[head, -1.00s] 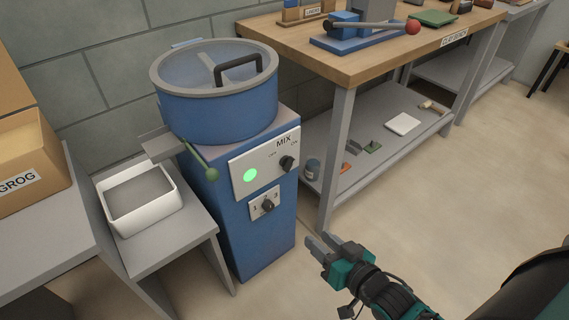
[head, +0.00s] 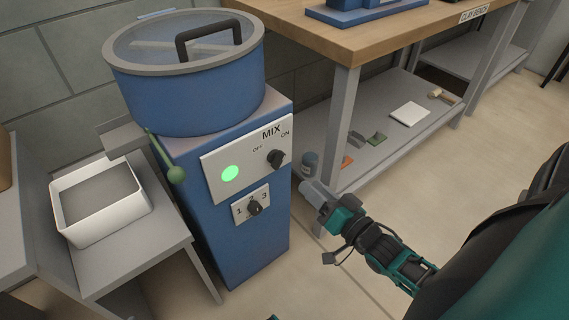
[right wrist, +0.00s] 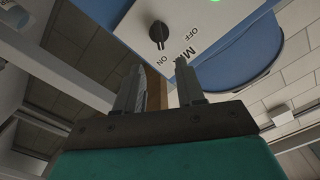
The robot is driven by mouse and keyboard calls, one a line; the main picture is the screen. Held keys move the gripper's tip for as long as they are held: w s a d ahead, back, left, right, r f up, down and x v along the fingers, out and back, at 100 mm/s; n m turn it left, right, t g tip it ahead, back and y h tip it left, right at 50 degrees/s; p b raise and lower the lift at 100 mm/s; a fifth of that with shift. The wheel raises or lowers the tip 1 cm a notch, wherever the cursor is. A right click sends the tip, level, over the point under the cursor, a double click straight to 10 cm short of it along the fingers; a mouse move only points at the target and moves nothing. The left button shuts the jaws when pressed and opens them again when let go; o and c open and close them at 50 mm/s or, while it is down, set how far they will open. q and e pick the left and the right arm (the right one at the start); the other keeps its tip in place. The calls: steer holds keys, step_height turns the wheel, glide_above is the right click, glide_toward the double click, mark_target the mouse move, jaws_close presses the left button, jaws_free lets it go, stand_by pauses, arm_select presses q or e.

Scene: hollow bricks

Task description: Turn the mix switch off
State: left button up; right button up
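The blue mixer (head: 240,235) stands in the middle-left with a white MIX panel (head: 215,180) on its front. The black mix switch (head: 276,158) sits at the panel's right, between the OFF and ON labels, its pointer seemingly towards ON. The green lamp (head: 230,173) is lit. The switch also shows in the right wrist view (right wrist: 158,33), beyond the fingertips. My right gripper (head: 310,190) is below and right of the switch, apart from it. In the right wrist view its fingers (right wrist: 159,66) are spread with nothing between them.
A lower 1-3 selector knob (head: 254,207) sits under the panel. The clay bench (head: 345,120) stands close on the right. Floor is open in front.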

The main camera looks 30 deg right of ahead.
mark_target(282, 161)
steer(key=w+b, duration=0.1)
steer(key=w, duration=0.6)
steer(key=w+b, duration=0.1)
steer(key=w, duration=0.2)
steer(key=shift+w+a+b, duration=0.35)
steer(key=shift+a, duration=0.05)
steer(key=shift+c, duration=0.3)
jaws_close()
